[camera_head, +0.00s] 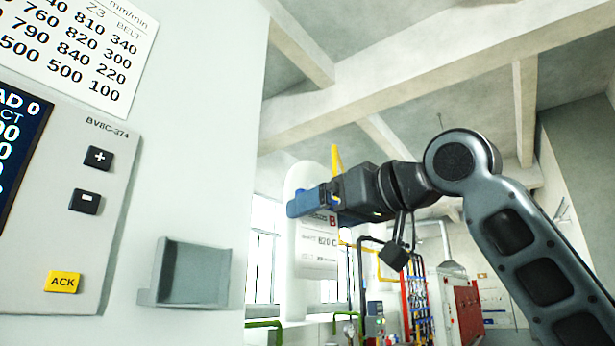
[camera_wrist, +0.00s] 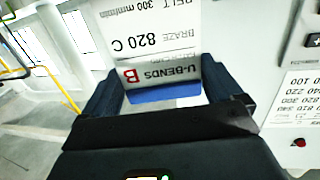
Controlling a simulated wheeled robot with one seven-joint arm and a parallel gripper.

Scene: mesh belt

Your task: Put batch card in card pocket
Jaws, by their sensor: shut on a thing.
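The white batch card (camera_head: 318,262) hangs below my gripper (camera_head: 308,202) in the head view. My gripper's blue fingers are shut on the card's upper edge. In the wrist view the card (camera_wrist: 150,42) appears upside down between the fingers, with "U-BENDS B", "BRAZE 820 C" and "BELT 300 mm/min" on it, and a blue band near the grip. The card pocket (camera_head: 192,275) is a grey open-topped holder on the pale cabinet face, lower left of the card in the head view. The card is apart from it. I cannot make out the pocket in the wrist view.
On the cabinet left of the pocket is a control panel (camera_head: 68,225) with a screen and a yellow ACK button (camera_head: 62,282). A printed number sheet (camera_head: 85,45) is above it. Pipes and red cabinets (camera_head: 465,315) stand far behind. Open air lies between card and pocket.

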